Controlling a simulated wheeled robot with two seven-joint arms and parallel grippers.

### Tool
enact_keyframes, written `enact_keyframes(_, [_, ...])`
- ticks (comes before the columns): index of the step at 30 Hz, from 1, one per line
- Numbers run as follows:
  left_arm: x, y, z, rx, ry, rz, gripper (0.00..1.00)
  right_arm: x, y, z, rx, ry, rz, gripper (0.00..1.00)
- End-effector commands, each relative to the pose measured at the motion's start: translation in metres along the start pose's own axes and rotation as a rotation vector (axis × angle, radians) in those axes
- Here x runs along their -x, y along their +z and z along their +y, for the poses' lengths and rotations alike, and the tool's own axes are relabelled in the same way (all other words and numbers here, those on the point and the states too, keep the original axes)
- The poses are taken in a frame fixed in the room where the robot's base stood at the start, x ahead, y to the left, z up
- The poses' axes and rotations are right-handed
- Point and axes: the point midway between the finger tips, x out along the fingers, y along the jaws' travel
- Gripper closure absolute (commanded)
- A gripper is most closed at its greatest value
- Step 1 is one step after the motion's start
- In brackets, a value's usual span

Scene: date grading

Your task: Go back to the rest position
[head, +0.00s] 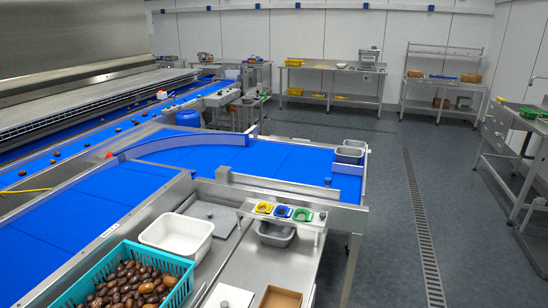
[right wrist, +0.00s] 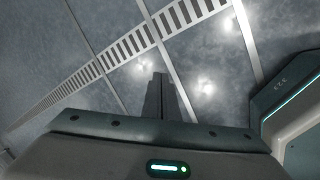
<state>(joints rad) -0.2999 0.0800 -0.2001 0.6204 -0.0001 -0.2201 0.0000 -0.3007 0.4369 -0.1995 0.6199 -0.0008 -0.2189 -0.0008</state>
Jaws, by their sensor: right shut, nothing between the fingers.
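My right gripper (right wrist: 162,92) shows in the right wrist view, its two dark fingers together with nothing between them. It hangs over the grey floor and the drain grate, apart from any object. Neither gripper shows in the head view, and my left gripper is in no frame. A teal basket (head: 187,266) full of brown dates (head: 133,284) stands at the lower left of the head view on the steel bench.
A white tub (head: 176,236), a sizing bar with yellow, blue and green rings (head: 282,212) and a brown tray (head: 281,297) are on the bench. Blue conveyor belts (head: 245,158) run behind. The floor (head: 390,240) to the right is clear, with a long drain grate (head: 421,220).

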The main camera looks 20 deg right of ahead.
Motion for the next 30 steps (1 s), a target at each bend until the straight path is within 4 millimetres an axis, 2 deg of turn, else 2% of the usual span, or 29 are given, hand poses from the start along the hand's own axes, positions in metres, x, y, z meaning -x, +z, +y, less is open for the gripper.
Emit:
enact_keyframes(1, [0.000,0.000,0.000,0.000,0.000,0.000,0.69,0.000,-0.007,-0.033,-0.014,-0.033,0.007,1.00])
enact_keyframes(9, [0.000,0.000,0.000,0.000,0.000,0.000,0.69,0.016,-0.050,-0.194,-0.083,-0.193,0.042,1.00])
enact_keyframes(15, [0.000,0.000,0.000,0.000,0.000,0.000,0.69,0.038,-0.080,-0.287,-0.124,-0.289,0.064,1.00])
enact_keyframes(18, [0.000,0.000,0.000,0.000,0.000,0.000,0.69,0.050,-0.093,-0.322,-0.140,-0.327,0.072,1.00])
enact_keyframes(20, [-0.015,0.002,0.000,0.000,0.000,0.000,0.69,0.034,-0.092,-0.324,-0.139,-0.323,0.071,1.00])
enact_keyframes(23, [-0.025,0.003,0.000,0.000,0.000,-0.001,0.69,0.025,-0.092,-0.327,-0.138,-0.323,0.071,1.00])
enact_keyframes(30, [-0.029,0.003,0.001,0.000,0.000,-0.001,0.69,0.021,-0.092,-0.328,-0.138,-0.323,0.071,1.00])
